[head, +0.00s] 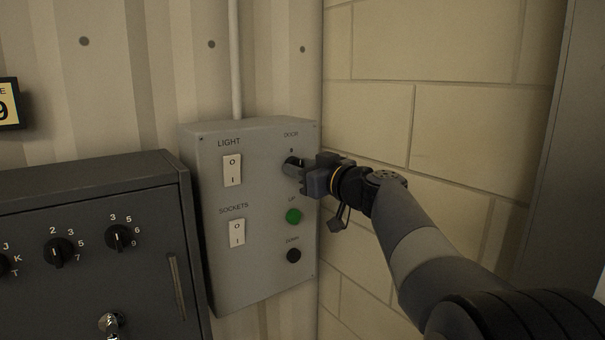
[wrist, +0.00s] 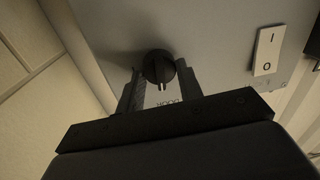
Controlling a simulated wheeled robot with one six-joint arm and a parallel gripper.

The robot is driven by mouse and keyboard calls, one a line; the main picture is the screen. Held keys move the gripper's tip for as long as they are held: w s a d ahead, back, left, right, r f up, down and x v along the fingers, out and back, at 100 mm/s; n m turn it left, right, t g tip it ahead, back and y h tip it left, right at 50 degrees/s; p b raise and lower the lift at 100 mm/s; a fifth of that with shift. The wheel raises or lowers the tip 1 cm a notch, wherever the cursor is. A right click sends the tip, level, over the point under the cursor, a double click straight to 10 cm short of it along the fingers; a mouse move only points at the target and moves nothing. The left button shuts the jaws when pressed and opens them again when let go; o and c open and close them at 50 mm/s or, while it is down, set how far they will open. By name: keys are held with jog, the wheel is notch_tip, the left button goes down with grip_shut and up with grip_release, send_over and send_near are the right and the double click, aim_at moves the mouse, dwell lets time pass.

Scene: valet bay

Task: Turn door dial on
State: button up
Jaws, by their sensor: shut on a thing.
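The door dial (head: 291,163) is a black round knob under the DOOR label on the grey wall box (head: 262,277). My gripper (head: 299,170) reaches in from the right and is shut on the dial, with one finger on each side (wrist: 155,85). The fingers partly hide the dial in the head view, so its setting is hard to read.
Below the dial are a green UP button (head: 293,216) and a black DOWN button (head: 293,256). A LIGHT switch (head: 232,170) and a SOCKETS switch (head: 237,233) are on the left. A dark cabinet with knobs (head: 90,190) stands lower left. A block wall (head: 440,120) rises close on the right.

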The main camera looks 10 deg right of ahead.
jog(key=m+b, duration=0.3)
jog(key=m, duration=0.5)
jog(key=m+t+b, duration=0.1)
jog(key=m+b, duration=0.3)
jog(key=m, duration=0.5)
jog(key=shift+f+h, duration=0.2)
jog(key=shift+h, duration=0.2)
jog(key=shift+m, duration=0.4)
jog(key=o, duration=1)
